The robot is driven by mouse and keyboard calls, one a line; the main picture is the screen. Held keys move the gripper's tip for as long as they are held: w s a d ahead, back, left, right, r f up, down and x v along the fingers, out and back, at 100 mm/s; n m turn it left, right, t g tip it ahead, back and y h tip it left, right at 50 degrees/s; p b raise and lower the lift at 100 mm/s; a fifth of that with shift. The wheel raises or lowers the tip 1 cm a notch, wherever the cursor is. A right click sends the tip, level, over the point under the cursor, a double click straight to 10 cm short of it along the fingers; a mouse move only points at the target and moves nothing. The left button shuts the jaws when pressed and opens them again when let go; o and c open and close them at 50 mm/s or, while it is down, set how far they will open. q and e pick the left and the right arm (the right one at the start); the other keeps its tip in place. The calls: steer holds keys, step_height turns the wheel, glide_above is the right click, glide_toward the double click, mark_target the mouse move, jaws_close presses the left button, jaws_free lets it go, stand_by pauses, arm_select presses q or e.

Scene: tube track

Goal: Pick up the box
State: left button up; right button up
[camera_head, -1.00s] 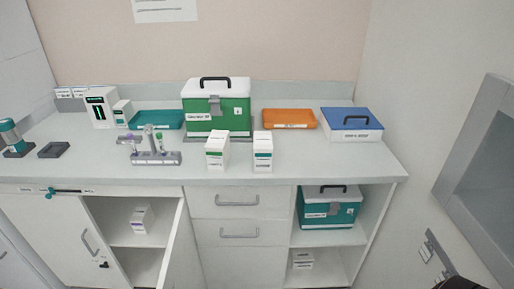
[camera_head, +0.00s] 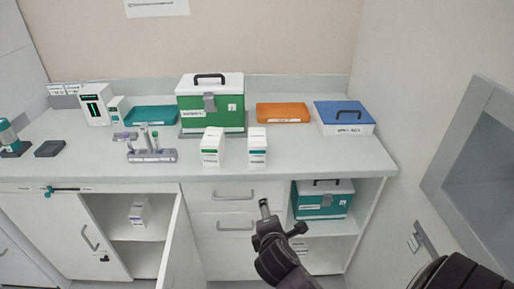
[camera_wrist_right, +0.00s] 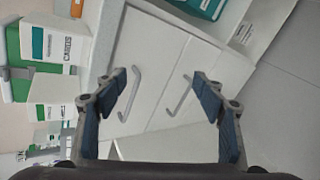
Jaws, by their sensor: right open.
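Several things here could be called a box. Two small white cartons with green labels stand on the counter, a left carton (camera_head: 212,146) and a right carton (camera_head: 257,147). Behind them is a green box with a white lid and black handle (camera_head: 211,108). A blue-lidded white box (camera_head: 343,117) sits at the counter's right end. A teal box (camera_head: 321,199) is in the open shelf below. My right gripper (camera_head: 282,216) is open and empty in front of the drawers, below counter height. Its spread fingers (camera_wrist_right: 162,84) also show in the right wrist view. My left gripper is not visible.
The white counter (camera_head: 330,160) has free room at front right. An orange tray (camera_head: 282,113), a teal tray (camera_head: 151,116) and a tube rack (camera_head: 152,156) stand on it. A cabinet door (camera_head: 173,245) hangs open at lower left. The right wall is close.

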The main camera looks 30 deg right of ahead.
mark_target(257, 148)
steer(key=w+d+r+n+t+h, duration=0.1)
steer(key=w+r+n, duration=0.3)
steer(key=w+d+r+n+t+h, duration=0.1)
steer(key=w+d+r+n+t, duration=0.1)
steer(key=w+r+n, duration=0.2)
steer(key=w+d+r+n+t+h, duration=0.1)
steer(key=w+r+n+t, duration=0.1)
steer(key=w+r+n, duration=0.3)
steer(key=shift+d+r+n, duration=0.15)
steer(key=shift+r+n, duration=0.35)
steer(key=shift+r, duration=0.2)
steer(key=shift+w+d+r, duration=0.1)
steer(key=shift+w, duration=0.05)
steer(key=shift+x, duration=0.85)
steer(key=x, duration=0.5)
steer(key=shift+w+d+f, duration=0.15)
steer(key=shift+w+f, duration=0.05)
steer(key=shift+w, duration=0.1)
steer(key=c, duration=1.2)
steer(key=shift+c, duration=0.6)
steer(key=shift+r+p, duration=0.15)
steer(key=shift+p, duration=0.15)
